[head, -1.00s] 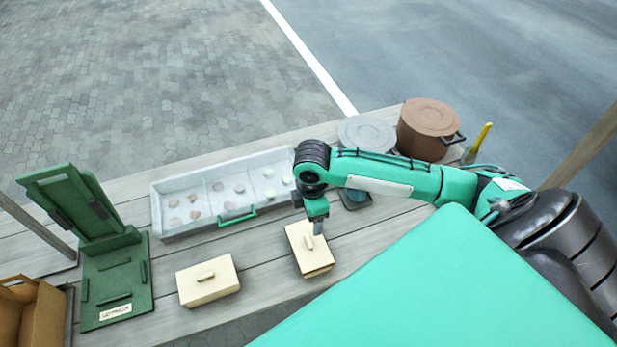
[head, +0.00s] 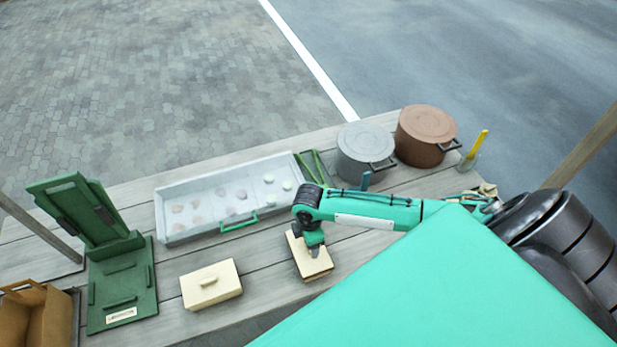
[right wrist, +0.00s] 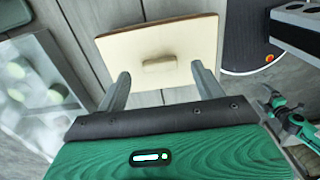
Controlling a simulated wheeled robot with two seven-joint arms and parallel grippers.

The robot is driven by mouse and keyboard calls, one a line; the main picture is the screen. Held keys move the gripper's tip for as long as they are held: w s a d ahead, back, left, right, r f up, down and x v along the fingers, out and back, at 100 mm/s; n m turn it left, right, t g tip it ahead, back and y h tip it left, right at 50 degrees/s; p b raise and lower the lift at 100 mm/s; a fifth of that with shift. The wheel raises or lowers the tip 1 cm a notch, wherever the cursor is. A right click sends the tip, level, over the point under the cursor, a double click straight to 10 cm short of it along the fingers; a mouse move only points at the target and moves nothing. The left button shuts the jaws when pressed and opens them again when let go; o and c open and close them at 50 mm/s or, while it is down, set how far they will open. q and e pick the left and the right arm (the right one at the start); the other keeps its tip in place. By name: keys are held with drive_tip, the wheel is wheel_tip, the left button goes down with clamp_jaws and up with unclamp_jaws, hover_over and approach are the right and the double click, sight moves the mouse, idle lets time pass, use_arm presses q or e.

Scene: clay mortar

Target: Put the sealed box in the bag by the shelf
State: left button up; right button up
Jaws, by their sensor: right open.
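Two cream boxes with small bar handles on top sit on the plank table: a left box (head: 211,285) and a right box (head: 316,267). Both look closed; I cannot tell which is the sealed one. My right gripper (head: 315,252) is over the right box, partly covering it. In the right wrist view my right gripper (right wrist: 160,74) is open and empty, its fingertips to either side of the right box's handle (right wrist: 160,63) and nearer the camera; contact cannot be told. A brown open-topped container (head: 60,322), possibly the bag, is cut off at the lower left. My left gripper is out of view.
A green folding press or stand (head: 122,300) stands between the brown container and the left box. A white tray (head: 175,236) with several small discs lies behind the boxes. A grey pot (head: 365,150) and a brown pot (head: 425,135) stand at the back right.

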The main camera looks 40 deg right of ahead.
drive_tip(key=shift+f, duration=1.3)
drive_tip(key=shift+c, duration=0.4)
drive_tip(key=shift+r, duration=0.1)
clamp_jaws()
